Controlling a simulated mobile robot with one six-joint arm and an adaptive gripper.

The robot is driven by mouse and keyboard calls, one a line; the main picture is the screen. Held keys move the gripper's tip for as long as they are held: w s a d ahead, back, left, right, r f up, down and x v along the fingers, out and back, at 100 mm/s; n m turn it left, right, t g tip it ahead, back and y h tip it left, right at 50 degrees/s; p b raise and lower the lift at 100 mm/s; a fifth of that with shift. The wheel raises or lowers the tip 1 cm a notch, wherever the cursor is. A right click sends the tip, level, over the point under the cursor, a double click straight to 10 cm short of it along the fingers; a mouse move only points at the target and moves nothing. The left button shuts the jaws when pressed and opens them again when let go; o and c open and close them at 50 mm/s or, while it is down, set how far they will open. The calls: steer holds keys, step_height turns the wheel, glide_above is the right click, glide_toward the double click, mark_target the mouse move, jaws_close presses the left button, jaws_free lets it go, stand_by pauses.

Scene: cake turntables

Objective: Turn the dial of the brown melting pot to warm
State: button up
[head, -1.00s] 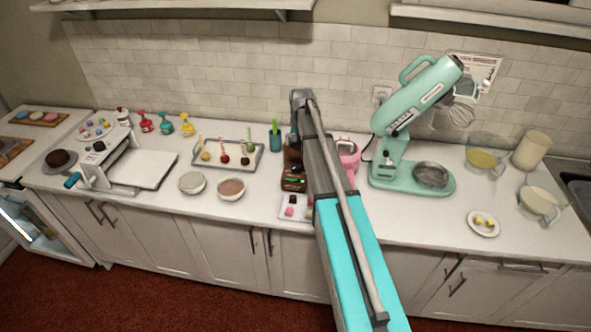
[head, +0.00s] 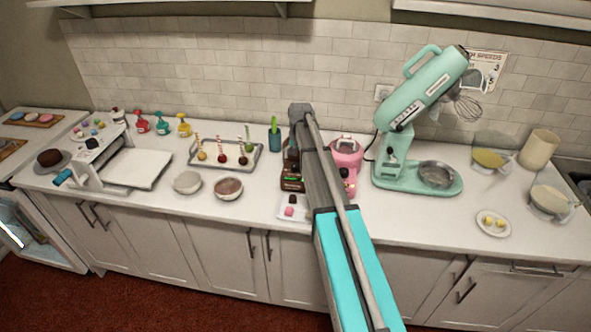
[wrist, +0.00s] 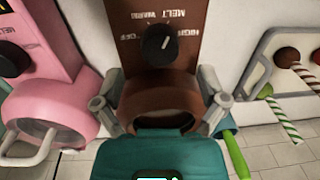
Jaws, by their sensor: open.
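The brown melting pot (wrist: 185,75) fills the middle of the wrist view, which shows it upside down. Its black dial (wrist: 159,46) has a white pointer mark. Printed labels including MELT, WARM, OFF and HIGH surround the dial, inverted. I cannot tell surely which label the mark points to. In the head view the brown pot (head: 292,181) is partly hidden behind my arm. My gripper (wrist: 160,88) is open, with one finger on each side of the pot's round part in the wrist view. I cannot tell whether either finger touches it, and the dial shows no grip on it.
A pink melting pot (head: 346,158) stands close beside the brown one, on its right in the head view. A plate of sweets (head: 292,208) lies in front, a cake-pop tray (head: 250,165) to the left. A mint stand mixer (head: 410,180) stands right.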

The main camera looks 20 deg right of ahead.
mark_target(296, 165)
steer(key=shift+a+f+b, duration=0.1)
steer(key=shift+f+b, duration=1.5)
steer(key=shift+f, duration=0.3)
steer(key=c, duration=1.2)
steer(key=shift+o, duration=0.2)
